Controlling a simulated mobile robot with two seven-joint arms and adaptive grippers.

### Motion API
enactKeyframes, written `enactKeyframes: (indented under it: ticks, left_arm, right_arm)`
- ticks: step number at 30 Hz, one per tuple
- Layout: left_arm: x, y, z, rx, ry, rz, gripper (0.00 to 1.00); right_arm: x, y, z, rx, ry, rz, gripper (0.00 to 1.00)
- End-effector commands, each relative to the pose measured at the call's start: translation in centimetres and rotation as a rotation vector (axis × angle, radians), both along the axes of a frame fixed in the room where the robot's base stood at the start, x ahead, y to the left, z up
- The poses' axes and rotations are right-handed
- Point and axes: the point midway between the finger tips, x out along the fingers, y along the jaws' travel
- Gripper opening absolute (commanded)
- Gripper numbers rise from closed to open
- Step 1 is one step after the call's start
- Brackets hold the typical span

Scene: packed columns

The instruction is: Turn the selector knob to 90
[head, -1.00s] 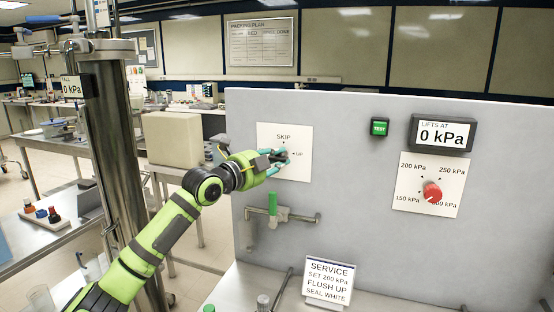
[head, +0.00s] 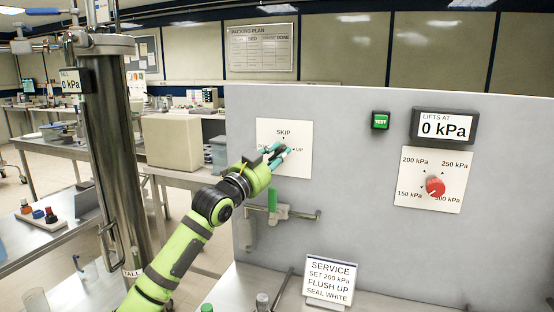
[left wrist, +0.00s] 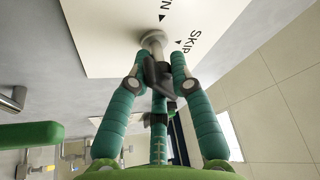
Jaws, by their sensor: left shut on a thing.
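The selector knob (left wrist: 157,72) is a dark handle on a pale metal shaft, standing out from a white plate (head: 300,165) marked SKIP at the top, UP at the right and a partly covered label at the left. My left gripper (head: 278,154) reaches the plate from below left. In the left wrist view its teal fingers (left wrist: 153,90) are closed around the dark handle. The fingers hide much of the knob in the head view, so I cannot tell which mark it points to. My right gripper is not in view.
Below the plate is a green-handled valve on a pipe (head: 300,214), close to my left arm. To the right are a green TEST button (head: 380,121), a 0 kPa display (head: 444,128) and a red dial (head: 435,187). A SERVICE sign (head: 330,279) stands on the bench.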

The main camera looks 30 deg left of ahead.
Motion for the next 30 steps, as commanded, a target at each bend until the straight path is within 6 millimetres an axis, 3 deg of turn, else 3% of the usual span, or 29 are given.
enactKeyframes:
  ticks: [18,30]
  left_arm:
    - [-0.2,0.1,0.8,-0.555,-0.147,0.002,0.0]
    - [-0.3,0.3,0.9,-0.771,-0.203,0.004,0.0]
  right_arm:
    - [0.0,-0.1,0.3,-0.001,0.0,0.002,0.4]
    - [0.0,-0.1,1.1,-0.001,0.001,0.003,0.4]
